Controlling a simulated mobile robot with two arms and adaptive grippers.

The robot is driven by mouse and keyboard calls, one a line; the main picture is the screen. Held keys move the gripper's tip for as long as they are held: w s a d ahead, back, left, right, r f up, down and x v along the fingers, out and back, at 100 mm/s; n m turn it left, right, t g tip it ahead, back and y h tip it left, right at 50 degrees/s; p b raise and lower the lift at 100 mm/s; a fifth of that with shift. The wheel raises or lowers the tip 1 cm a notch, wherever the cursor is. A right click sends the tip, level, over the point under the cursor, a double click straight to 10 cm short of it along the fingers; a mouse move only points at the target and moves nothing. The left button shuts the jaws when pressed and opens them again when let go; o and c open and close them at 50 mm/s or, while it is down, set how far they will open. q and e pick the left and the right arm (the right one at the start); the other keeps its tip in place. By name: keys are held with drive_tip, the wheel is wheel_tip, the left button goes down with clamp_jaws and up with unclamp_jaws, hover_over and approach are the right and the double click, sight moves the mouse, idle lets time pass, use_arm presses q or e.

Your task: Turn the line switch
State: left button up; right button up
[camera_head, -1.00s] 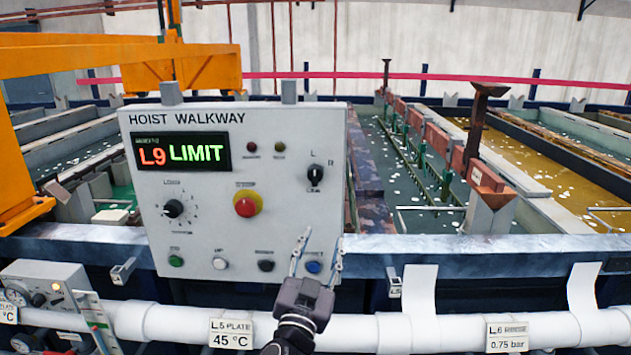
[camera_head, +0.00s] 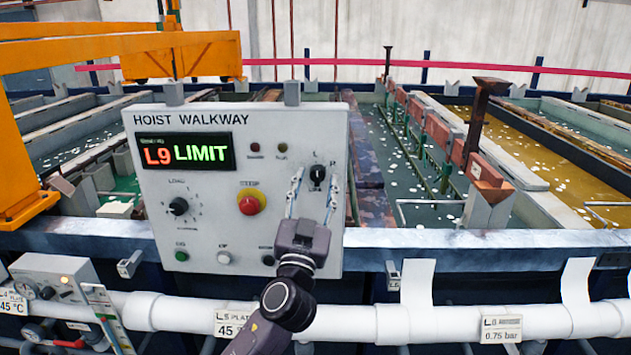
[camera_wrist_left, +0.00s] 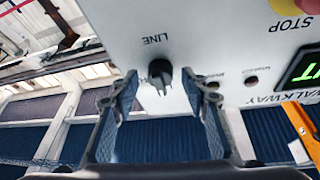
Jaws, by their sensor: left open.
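The line switch (camera_head: 317,174) is a black rotary knob at the upper right of the grey HOIST WALKWAY panel (camera_head: 215,215), between an L and an R mark. My left gripper (camera_head: 314,184) is open, with its two fingertips just below and either side of the knob in the head view. In the left wrist view the knob (camera_wrist_left: 159,72) sits between the open fingers (camera_wrist_left: 165,84), a little beyond their tips, under the upside-down word LINE. The fingers do not appear to touch it. My right gripper is not in view.
The panel also carries a red STOP button (camera_head: 251,202), a LOAD dial (camera_head: 179,206), several small buttons and a lit display (camera_head: 184,152) reading L9 LIMIT. A white pipe (camera_head: 400,323) runs below. Tanks lie behind, with an orange hoist (camera_head: 120,47) at upper left.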

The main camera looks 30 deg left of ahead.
use_arm(q)
drive_tip(key=shift+c, duration=0.7)
clamp_jaws()
drive_tip(key=shift+a+r+m+h+p, duration=0.1)
drive_tip(key=shift+r+m+h+p, duration=0.1)
drive_tip(key=shift+m+h+p, duration=0.9)
drive_tip(key=m+h+p, duration=0.1)
drive_tip(key=m+p, duration=0.3)
drive_tip(key=m+h+p, duration=0.1)
drive_tip(key=m+p, duration=0.1)
drive_tip(key=m, duration=0.1)
drive_tip(key=shift+s+a+r+h, duration=0.15)
drive_tip(key=shift+r+h, duration=0.15)
drive_tip(key=shift+r, duration=0.05)
drive_tip(key=m+h+p, duration=0.1)
drive_tip(key=m, duration=0.2)
drive_tip(key=shift+f+g, duration=0.1)
drive_tip(key=shift+g, duration=0.3)
drive_tip(key=shift+m+g+p, duration=0.35)
drive_tip(key=shift+m+g, duration=0.05)
drive_tip(key=shift+m, duration=0.9)
drive_tip(key=shift+h, duration=0.4)
drive_tip(key=shift+o, duration=0.7)
unclamp_jaws()
